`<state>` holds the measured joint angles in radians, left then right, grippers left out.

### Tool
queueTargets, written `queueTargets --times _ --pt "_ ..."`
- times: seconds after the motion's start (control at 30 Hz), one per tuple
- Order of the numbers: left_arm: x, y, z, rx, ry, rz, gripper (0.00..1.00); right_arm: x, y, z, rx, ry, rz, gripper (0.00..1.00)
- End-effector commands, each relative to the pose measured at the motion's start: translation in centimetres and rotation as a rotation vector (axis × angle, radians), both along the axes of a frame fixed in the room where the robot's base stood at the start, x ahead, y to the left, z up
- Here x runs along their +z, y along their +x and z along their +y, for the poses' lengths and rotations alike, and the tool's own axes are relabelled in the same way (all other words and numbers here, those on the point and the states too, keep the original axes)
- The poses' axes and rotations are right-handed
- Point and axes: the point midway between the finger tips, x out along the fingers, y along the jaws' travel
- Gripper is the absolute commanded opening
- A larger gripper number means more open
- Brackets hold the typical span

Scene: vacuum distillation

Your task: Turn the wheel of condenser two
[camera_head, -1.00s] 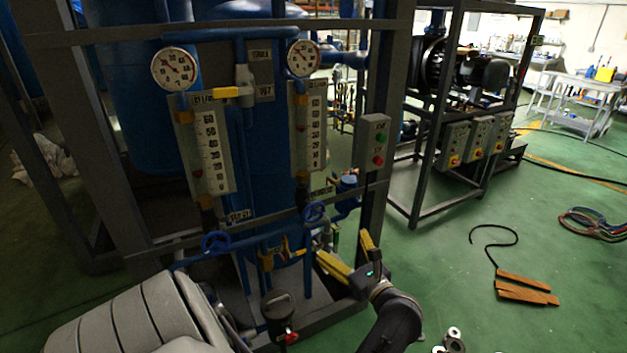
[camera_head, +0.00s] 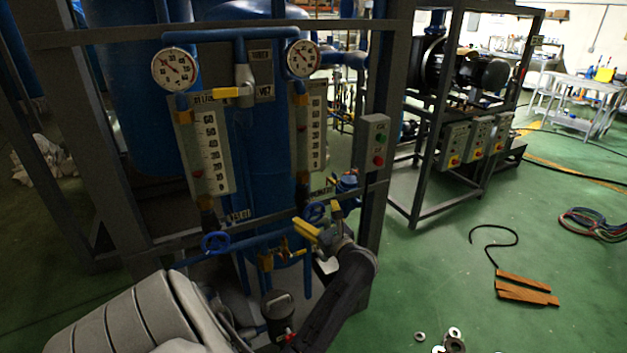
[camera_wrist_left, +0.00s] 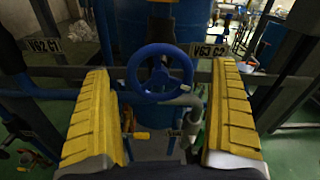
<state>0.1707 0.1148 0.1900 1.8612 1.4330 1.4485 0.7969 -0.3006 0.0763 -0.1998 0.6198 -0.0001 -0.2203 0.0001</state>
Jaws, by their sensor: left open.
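Two blue handwheels sit on the pipes low on the frame: a left one (camera_head: 215,243) and a right one (camera_head: 314,211). My left gripper (camera_head: 321,219) has yellow fingers and is open, close in front of the right wheel and partly overlapping it in the head view. In the left wrist view the blue wheel (camera_wrist_left: 160,76) lies ahead, centred between the two spread fingers. I see no contact between wheel and fingers. My right gripper is not in view.
Dark frame posts (camera_head: 377,160) and a control box (camera_head: 372,142) stand close to the right of my left gripper. Gauges (camera_head: 303,58) and flow meters (camera_head: 311,125) are above. A yellow-handled valve (camera_head: 270,258) is below left. Green floor at right is mostly open.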

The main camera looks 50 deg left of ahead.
Motion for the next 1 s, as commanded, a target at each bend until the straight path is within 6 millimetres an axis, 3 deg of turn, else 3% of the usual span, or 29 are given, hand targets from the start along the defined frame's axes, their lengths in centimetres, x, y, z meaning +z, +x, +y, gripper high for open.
queueTargets --times 0.23,0.63,1.0 --pt "0.0 0.4 1.6 0.0 0.0 0.001 0.93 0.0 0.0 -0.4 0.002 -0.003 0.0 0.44" --pt "0.0 0.4 1.9 0.0 0.0 0.001 0.93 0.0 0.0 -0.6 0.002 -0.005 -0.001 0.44" --pt "0.0 0.4 1.9 0.0 0.0 0.001 0.5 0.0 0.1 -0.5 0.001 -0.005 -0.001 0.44"
